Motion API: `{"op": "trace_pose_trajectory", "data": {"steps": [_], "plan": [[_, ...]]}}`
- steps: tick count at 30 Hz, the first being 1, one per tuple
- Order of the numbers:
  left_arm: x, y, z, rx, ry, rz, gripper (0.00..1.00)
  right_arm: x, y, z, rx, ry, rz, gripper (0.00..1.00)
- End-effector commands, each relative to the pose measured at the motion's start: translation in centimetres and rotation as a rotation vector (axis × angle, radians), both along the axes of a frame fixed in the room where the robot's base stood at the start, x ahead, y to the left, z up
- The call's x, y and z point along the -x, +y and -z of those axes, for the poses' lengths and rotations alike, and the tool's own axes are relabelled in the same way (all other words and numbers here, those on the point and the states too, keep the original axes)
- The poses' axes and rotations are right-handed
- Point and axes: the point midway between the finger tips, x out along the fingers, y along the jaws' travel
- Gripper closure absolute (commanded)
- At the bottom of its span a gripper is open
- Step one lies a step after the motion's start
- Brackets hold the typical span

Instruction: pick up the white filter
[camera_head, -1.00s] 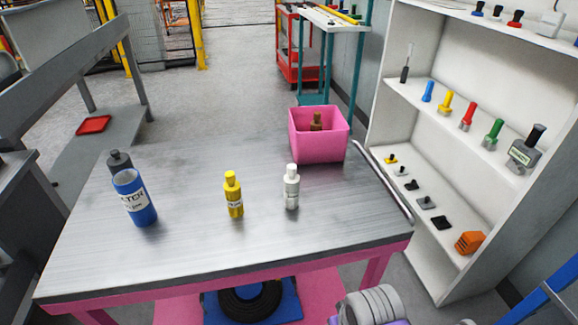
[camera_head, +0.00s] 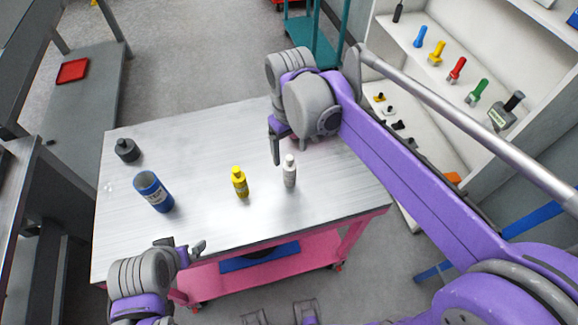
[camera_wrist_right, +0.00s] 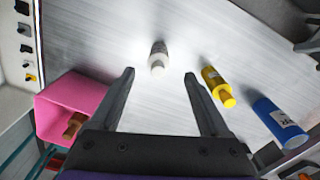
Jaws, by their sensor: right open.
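My right gripper (camera_head: 288,153) reaches over the table from the right. It is open and empty, close to the filter on its far side in the head view. In the right wrist view its jaws (camera_wrist_right: 159,77) are spread wide. My left gripper (camera_head: 192,251) is at the table's near edge, left of the filter. Its opening is unclear.
A yellow bottle (camera_head: 240,183) stands left of the filter, and a blue canister (camera_head: 153,191) farther left. A dark cap-like object (camera_head: 127,150) is behind the canister. A pink bin (camera_wrist_right: 70,105) holding a brown item is mostly hidden by my right arm in the head view. Shelves (camera_head: 450,80) stand right.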

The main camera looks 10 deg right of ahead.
Motion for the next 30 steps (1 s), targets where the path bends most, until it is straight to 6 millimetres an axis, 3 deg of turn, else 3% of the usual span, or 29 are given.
{"op": "trace_pose_trajectory", "data": {"steps": [8, 17, 26, 30], "plan": [[0.0, 0.0, 0.1, 0.0, 0.0, 0.0, 0.0, -0.1, 0.0, 2.5, -0.001, -0.002, 0.001, 0.2], [0.0, 0.0, 0.2, 0.0, 0.001, 0.0, 0.0, 0.1, -0.1, 6.7, -0.001, -0.002, 0.001, 0.2], [0.0, 0.0, 0.2, 0.0, 0.001, 0.0, 0.0, 0.1, -0.1, 7.2, -0.001, -0.002, 0.001, 0.2], [0.0, 0.0, 0.2, 0.0, 0.001, 0.0, 0.0, 0.1, -0.1, 7.2, -0.001, -0.002, 0.001, 0.46]]}}
